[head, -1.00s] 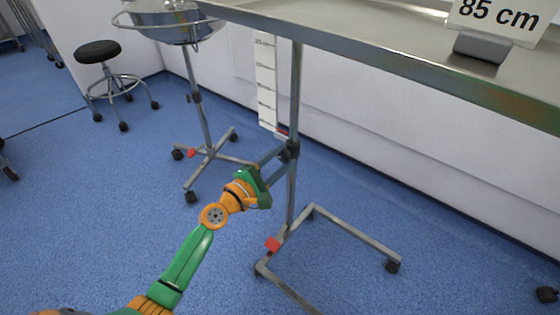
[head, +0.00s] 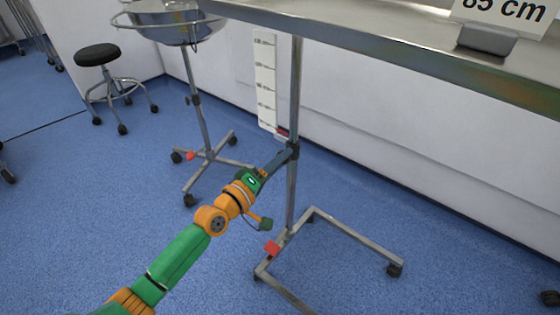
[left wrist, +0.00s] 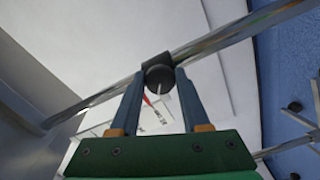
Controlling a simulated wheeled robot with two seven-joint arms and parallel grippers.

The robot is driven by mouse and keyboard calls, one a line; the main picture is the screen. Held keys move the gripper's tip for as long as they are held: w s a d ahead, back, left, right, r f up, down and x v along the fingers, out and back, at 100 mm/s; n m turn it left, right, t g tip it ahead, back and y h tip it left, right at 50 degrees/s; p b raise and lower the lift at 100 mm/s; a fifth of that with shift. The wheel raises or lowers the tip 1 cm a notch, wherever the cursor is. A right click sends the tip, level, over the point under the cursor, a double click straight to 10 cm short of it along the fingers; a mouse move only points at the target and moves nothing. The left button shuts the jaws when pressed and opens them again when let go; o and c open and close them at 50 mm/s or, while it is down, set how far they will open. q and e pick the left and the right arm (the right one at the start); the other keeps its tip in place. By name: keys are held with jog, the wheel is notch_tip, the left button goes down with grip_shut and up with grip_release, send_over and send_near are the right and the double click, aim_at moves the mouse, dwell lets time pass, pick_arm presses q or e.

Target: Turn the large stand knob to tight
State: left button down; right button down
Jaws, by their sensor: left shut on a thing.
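The large stand knob (left wrist: 159,77) is a round black knob on a dark collar around the metal post of the stand. In the left wrist view it sits between the two finger ends of my left gripper (left wrist: 159,84), which is shut on it. A thin pale line marks the knob's face. In the head view my left gripper (head: 287,155) reaches up and right to the post (head: 293,95), and the knob itself is mostly hidden by the fingers. The stand carries a steel tray table (head: 350,36). My right gripper is not in view.
A white height scale (head: 265,85) with a red marker stands behind the post. A sign (head: 503,12) reading 85 cm rests on the tray. A basin stand (head: 198,110) and black stool (head: 97,52) are left. The stand's base (head: 350,238) spreads below, with a red pedal (head: 272,249).

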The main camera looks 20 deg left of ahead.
pick_arm(q)
jog(key=shift+m+p, duration=1.5)
jog(key=shift+m, duration=4.1)
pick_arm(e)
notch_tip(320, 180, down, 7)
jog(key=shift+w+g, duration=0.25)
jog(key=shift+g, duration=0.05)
pick_arm(q)
jog(key=shift+a, duration=0.1)
jog(key=shift+c, duration=1.9)
grip_release()
jog(key=shift+f, duration=0.1)
jog(key=p+v, duration=0.2)
jog(key=v, duration=0.5)
jog(key=shift+p, duration=0.4)
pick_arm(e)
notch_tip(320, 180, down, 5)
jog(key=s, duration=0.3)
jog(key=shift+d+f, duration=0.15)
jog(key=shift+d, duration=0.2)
